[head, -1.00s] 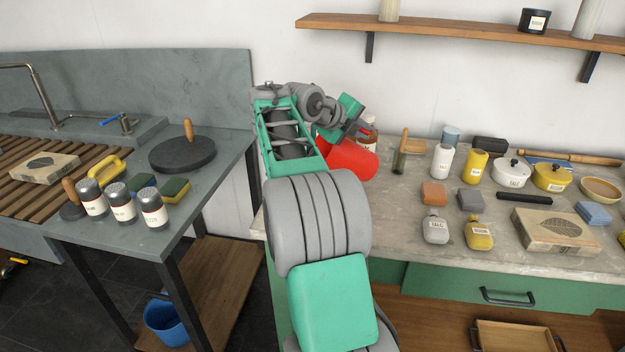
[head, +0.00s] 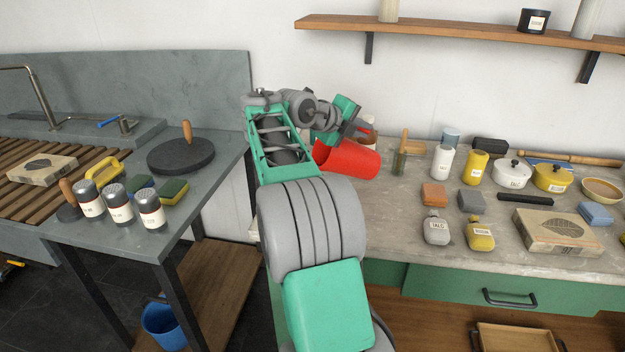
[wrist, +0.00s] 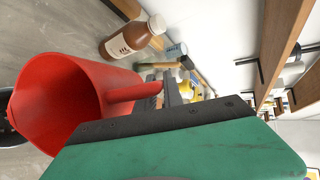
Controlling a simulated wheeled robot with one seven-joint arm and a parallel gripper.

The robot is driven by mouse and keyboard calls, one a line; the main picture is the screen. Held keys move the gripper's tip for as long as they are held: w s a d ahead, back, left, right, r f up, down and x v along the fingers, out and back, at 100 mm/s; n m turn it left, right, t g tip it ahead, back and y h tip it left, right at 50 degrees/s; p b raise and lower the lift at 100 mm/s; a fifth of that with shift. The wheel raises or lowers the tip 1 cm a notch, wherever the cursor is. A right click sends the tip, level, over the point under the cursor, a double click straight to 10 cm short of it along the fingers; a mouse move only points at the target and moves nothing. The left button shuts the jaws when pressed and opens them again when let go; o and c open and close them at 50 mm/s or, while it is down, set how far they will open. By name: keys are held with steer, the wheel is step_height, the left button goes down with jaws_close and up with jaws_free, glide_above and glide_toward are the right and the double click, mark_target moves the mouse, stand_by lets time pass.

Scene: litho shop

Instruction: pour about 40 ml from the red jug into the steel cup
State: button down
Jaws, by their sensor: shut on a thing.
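The red jug (head: 346,160) is held over the left end of the right counter, tipped well over onto its side in the head view. In the wrist view the jug (wrist: 95,90) shows its open mouth at the left; I see no liquid in it. My gripper (wrist: 160,92) is shut on the jug's handle (wrist: 132,91). In the head view my gripper (head: 358,128) is partly hidden behind the jug and arm.
A brown bottle with a white label (wrist: 133,36) stands close by the jug. Several bottles, pots and blocks fill the right counter (head: 400,225). A wooden shelf (head: 450,33) hangs above. A dark round edge (wrist: 5,118) shows beside the jug's mouth.

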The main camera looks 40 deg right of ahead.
steer(key=shift+s+d+r, duration=0.1)
steer(key=shift+d+r, duration=0.05)
steer(key=shift+d, duration=0.2)
steer(key=shift+r, duration=0.25)
stand_by(1.2)
